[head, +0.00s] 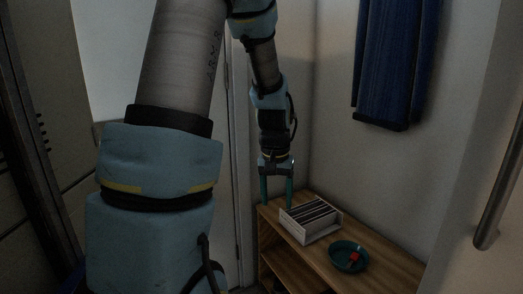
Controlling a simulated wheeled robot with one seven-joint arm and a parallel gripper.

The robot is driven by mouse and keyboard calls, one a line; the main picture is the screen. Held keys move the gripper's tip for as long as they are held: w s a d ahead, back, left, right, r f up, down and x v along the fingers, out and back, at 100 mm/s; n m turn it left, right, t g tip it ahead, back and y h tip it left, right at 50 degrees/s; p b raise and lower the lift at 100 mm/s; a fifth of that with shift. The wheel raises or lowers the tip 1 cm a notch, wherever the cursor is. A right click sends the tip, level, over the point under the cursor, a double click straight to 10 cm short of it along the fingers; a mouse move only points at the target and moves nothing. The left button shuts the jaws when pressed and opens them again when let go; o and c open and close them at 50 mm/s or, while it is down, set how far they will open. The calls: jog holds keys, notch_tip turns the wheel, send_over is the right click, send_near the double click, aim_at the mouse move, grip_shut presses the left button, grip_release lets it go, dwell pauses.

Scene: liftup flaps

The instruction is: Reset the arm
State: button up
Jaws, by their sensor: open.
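My arm reaches up and over from the left, and my gripper (277,192) hangs down at the far end of it. Its two green fingers are apart and point downward, with nothing seen between them. The gripper is above or just behind the left end of a wooden shelf unit (380,262); I cannot tell whether the fingertips touch it.
A white box with dark upright dividers (311,219) stands on the shelf top, close to the gripper. A teal bowl (349,257) with a small red thing in it is at its right. Blue cloth (391,60) hangs on the wall. A metal handle (497,200) is at far right.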

jog(key=s+a+r+n, duration=0.2)
jog(key=s+a+r, duration=0.1)
jog(key=s+a, duration=0.8)
notch_tip(320, 180, up, 14)
jog(key=w+p, duration=0.1)
jog(key=p, duration=1.4)
jog(key=shift+w+a+r+t+p, duration=0.25)
jog(key=shift+w+a+t+p, duration=0.05)
jog(key=shift+w+a+p, duration=0.1)
